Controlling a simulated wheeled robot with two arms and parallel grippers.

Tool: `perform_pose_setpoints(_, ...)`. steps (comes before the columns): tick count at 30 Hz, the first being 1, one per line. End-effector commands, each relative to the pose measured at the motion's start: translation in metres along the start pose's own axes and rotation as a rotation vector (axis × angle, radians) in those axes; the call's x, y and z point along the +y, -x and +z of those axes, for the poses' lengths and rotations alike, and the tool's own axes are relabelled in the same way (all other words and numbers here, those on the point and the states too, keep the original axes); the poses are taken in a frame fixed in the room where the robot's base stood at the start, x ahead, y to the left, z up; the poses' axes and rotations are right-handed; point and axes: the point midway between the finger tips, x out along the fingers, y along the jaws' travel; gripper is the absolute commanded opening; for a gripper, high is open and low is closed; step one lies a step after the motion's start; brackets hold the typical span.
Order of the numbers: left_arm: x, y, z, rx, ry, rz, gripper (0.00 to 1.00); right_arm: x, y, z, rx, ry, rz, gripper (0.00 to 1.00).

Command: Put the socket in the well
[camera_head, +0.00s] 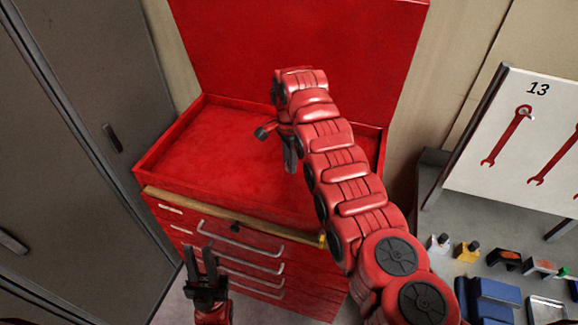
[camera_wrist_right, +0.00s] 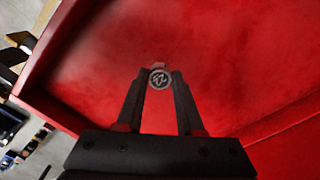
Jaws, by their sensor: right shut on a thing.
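The well is the open red top compartment (camera_head: 215,150) of the tool chest; its floor looks bare. My right gripper (camera_head: 278,147) is over the well, towards its back right part. In the right wrist view my right gripper (camera_wrist_right: 158,85) is shut on the socket (camera_wrist_right: 160,79), a small round piece with a marked grey end face held between the fingertips. The red well floor lies beyond it. The socket cannot be made out in the head view. My left gripper (camera_head: 200,262) is open and empty, in front of the chest's drawers.
The chest's raised red lid (camera_head: 300,45) stands behind the well. A yellow-brown strip (camera_head: 235,215) runs along the front edge above several drawers. Grey cabinets are at left. At right a grey bench holds small bottles, blue boxes (camera_head: 490,300) and a white wrench board (camera_head: 520,145).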

Motion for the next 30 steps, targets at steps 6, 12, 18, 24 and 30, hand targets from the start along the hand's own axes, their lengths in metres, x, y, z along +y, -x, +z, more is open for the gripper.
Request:
perform_pose_setpoints(6,-0.001,-0.013,-0.002,0.000,0.000,0.000,0.25,0.001,-0.019,0.000,0.000,0.000,0.005,0.00)
perform_pose_setpoints(12,-0.001,-0.019,-0.003,0.000,0.000,0.000,0.25,0.000,-0.039,0.000,0.000,0.000,0.001,0.00)
perform_pose_setpoints(18,-0.001,-0.018,-0.003,0.000,0.000,0.000,0.25,0.000,-0.040,0.000,0.001,0.000,-0.002,0.00)
perform_pose_setpoints(24,-0.001,-0.015,-0.003,0.000,0.000,0.000,0.25,0.000,-0.042,0.000,0.001,0.000,-0.002,0.47)
perform_pose_setpoints(30,-0.001,-0.016,-0.003,-0.001,0.000,0.000,0.25,0.000,-0.042,0.000,0.001,0.000,-0.002,0.66)
